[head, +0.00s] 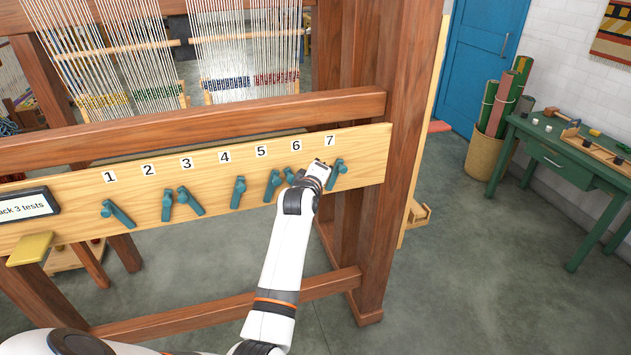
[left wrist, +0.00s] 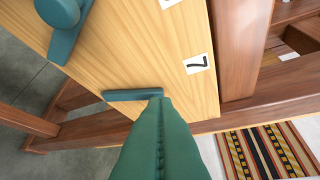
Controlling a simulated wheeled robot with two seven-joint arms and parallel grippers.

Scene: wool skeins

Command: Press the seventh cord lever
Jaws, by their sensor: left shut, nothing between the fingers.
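The seventh cord lever (head: 338,173) is a teal lever below the label 7 (head: 330,141), at the right end of the pale wooden board (head: 220,175). My left gripper (head: 319,170) is just left of it in the head view. In the left wrist view the shut green fingers (left wrist: 158,110) point at the board and cover part of the lever (left wrist: 130,95), whose flat arm shows left of the tips. I cannot tell whether they touch it. The sixth lever (left wrist: 65,22) is at the upper left there. My right gripper is out of view.
Several other teal levers, such as the first (head: 118,213), line the board. A sign (head: 28,205) and yellow pad (head: 30,248) are at its left end. A thick wooden post (head: 385,110) stands right of the board. The floor (head: 480,260) to the right is clear.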

